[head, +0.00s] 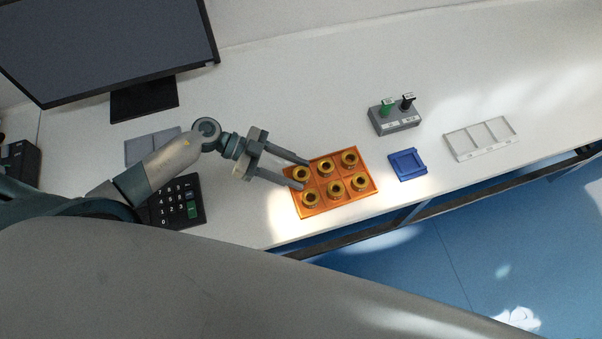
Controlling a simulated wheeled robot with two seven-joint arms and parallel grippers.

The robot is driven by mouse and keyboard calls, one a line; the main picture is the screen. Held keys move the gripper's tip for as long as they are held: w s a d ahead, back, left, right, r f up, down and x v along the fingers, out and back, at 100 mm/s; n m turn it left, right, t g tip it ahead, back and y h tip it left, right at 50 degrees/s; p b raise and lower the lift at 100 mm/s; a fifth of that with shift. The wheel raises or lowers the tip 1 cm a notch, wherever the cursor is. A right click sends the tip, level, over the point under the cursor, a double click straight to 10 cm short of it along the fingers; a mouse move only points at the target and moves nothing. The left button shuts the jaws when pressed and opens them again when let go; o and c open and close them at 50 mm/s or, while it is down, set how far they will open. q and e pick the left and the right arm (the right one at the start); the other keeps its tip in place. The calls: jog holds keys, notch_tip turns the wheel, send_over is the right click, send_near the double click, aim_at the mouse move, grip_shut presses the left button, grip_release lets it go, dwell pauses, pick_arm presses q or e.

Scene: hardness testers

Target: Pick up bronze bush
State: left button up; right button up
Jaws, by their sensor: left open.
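Several bronze bushes sit in the compartments of an orange tray (336,207) on the white table. They stand in two rows; one bush (301,174) is at the tray's far left corner, and another bush (349,158) is at the far right. My left gripper (304,174) reaches in from the left with its two fingers apart. The fingertips are over the tray's left end, on either side of the far left bush. I cannot tell whether they touch it. My right gripper is not in view.
A blue square holder (407,164) lies right of the tray. A grey block (394,120) with green and black pieces stands behind it. A white divided tray (481,138) is at the right. A keypad (178,203) and a monitor (110,45) are at the left. The table's front edge runs close to the orange tray.

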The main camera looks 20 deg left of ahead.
aim_at(294, 171)
pick_arm(q)
jog(key=c, duration=1)
jog(key=shift+r, duration=0.15)
jog(key=shift+c, duration=0.2)
jog(key=shift+r, duration=0.6)
notch_tip(294, 171, up, 2)
jog(key=shift+r+b, duration=0.15)
jog(key=shift+b, duration=0.3)
jog(key=d+r, duration=0.7)
jog(key=d, duration=0.4)
jog(key=shift+s+d+r+b, duration=0.15)
jog(key=shift+s+d+b, duration=0.15)
jog(key=shift+s+b, duration=0.15)
